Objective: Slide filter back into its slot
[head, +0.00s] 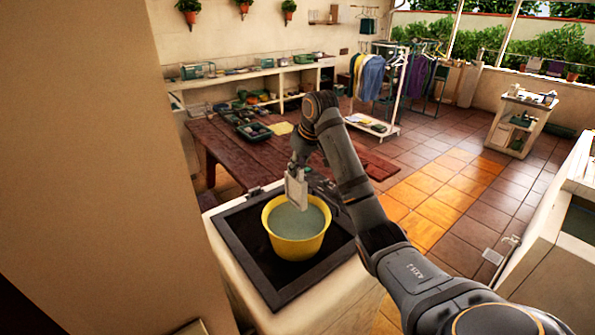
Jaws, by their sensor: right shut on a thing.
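My right gripper (297,168) is shut on a flat, pale grey, plate-like piece, which looks like the filter (297,190). The filter hangs upright over the back part of a yellow tub (297,248). The tub holds grey-green water and stands in a dark square basin (258,272) in a pale counter. I cannot tell whether the filter's lower edge touches the water. I cannot make out the slot in this view. My left gripper is not in view.
A tap or fitting (335,192) stands at the basin's back right, close to my right arm. A dark red wooden table (238,152) with trays is behind. A tan wall (90,150) closes off the left.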

